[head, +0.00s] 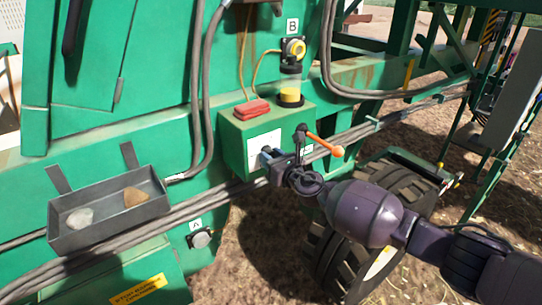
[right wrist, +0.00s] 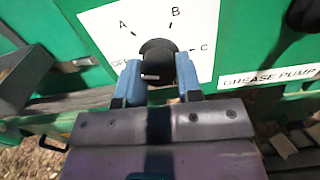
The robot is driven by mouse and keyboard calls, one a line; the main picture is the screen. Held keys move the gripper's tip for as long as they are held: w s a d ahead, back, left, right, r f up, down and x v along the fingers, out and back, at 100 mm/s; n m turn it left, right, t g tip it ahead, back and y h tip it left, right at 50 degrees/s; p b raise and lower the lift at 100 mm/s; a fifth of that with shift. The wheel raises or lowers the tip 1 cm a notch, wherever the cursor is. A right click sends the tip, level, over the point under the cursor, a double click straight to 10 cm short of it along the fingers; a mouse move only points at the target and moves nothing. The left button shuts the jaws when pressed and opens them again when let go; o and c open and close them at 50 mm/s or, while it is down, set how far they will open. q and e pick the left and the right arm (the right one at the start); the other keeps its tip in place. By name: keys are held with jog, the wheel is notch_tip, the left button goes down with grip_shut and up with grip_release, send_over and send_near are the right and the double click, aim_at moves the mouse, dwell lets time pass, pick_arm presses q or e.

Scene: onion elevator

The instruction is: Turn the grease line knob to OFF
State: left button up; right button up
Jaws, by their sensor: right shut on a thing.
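The black grease line knob (right wrist: 158,60) sits on a white dial plate (right wrist: 205,20) marked OFF, A, B and C, with OFF at the left and C at the right. I cannot tell which mark the knob points to. My right gripper (right wrist: 158,80) has its two blue fingers on either side of the knob and is shut on it. In the head view my right gripper (head: 268,155) is at the front of the green box (head: 232,150), and it hides the knob there. My left gripper is not in view.
A lever with an orange handle (head: 325,146) stands close beside my right gripper. A grey tray (head: 110,217) with two stones hangs at left. A tyre (head: 400,180) is below.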

jog(key=shift+n+p, duration=0.4)
jog(key=shift+n, duration=1.2)
jog(key=o, duration=0.9)
jog(key=shift+o, duration=0.2)
jog(key=shift+d, duration=0.1)
jog(key=p+v, duration=0.1)
jog(key=v, duration=0.9)
jog(key=shift+s+d, duration=0.15)
jog(key=shift+s, duration=0.2)
